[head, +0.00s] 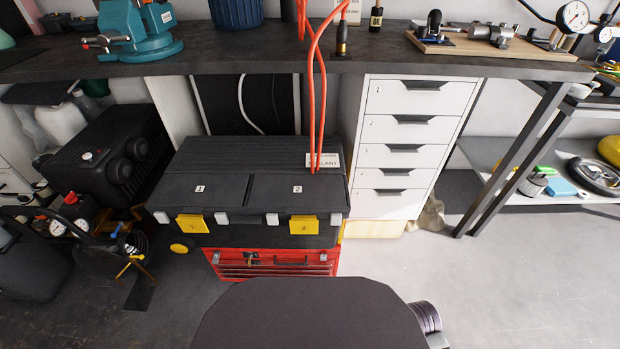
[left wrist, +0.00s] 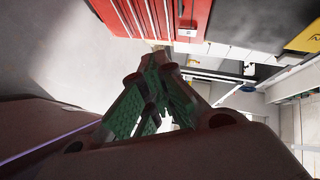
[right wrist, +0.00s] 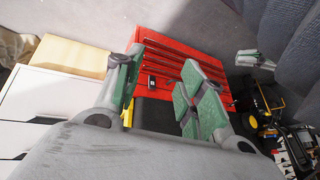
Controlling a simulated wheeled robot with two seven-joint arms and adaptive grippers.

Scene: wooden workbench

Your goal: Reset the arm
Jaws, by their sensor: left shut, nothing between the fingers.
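Neither gripper shows in the head view. In the left wrist view my left gripper (left wrist: 165,85) has its green-padded fingers brought together, with nothing seen between them. In the right wrist view my right gripper (right wrist: 158,72) has its two green-padded fingers apart with a gap between them, empty. The red tool chest (right wrist: 185,45) lies beyond the right fingers, not touching them as far as I can tell. The red chest also shows at the top of the left wrist view (left wrist: 150,18).
A black toolbox (head: 250,190) with yellow latches sits on the red chest (head: 275,264) under the workbench (head: 300,55). A white drawer unit (head: 410,140) stands to its right. A black compressor (head: 115,150) is at the left. The floor (head: 500,290) at front right is clear.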

